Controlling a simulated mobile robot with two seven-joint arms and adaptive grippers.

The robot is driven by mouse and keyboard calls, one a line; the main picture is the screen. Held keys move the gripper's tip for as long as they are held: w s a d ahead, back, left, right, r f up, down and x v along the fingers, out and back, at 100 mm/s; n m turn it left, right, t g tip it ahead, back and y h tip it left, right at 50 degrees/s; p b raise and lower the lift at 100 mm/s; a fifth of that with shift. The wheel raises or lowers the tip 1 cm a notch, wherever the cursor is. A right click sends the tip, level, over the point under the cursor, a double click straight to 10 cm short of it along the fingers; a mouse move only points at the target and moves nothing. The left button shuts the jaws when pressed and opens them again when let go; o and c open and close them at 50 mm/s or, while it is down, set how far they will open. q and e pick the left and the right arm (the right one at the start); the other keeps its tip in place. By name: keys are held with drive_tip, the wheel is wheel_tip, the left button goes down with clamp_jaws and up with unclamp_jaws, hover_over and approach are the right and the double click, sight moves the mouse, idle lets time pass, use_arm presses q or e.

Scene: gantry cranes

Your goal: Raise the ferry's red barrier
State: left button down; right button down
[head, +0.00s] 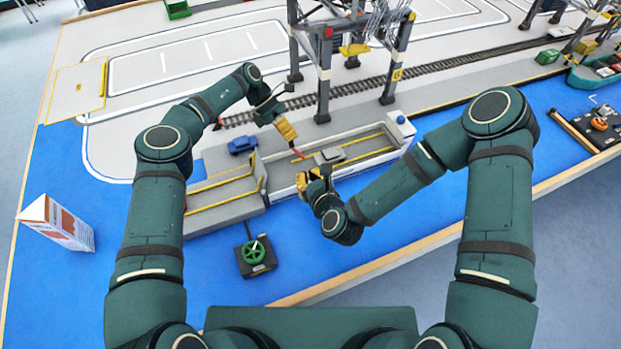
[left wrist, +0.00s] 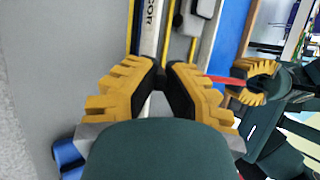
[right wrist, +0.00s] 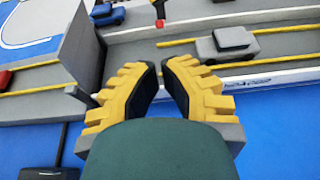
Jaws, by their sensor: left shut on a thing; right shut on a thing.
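The ferry, a long grey deck with yellow lines (head: 365,152) and a white hull, lies at the quay. It also shows in the right wrist view (right wrist: 285,76). A thin red barrier bar (head: 299,154) shows just below my left gripper (head: 290,139), near the ferry's left end. The bar also shows in the left wrist view (left wrist: 224,79), between my two grippers. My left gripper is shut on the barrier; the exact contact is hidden. My right gripper (head: 312,177) is shut at the ferry's near side wall, its fingertips (right wrist: 160,63) against the hull edge.
A grey car (head: 328,156) stands on the deck. A blue car (head: 242,144) is on the quay. A grey ramp (head: 222,210) adjoins the ferry's left end. A box with a green wheel (head: 254,253) and a carton (head: 58,222) stand nearer. Crane legs (head: 323,90) rise behind.

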use_arm(q)
drive_tip(key=shift+f, duration=0.1)
use_arm(e)
drive_tip(key=x, duration=0.6)
drive_tip(key=shift+w+a+f, duration=0.15)
drive_tip(key=shift+w, duration=0.05)
drive_tip(key=shift+w+a+r+g, duration=0.1)
drive_tip(key=shift+w+r+g, duration=0.3)
drive_tip(key=shift+r, duration=0.15)
use_arm(q)
drive_tip(key=c, duration=1.1)
unclamp_jaws()
drive_tip(key=shift+o, duration=0.2)
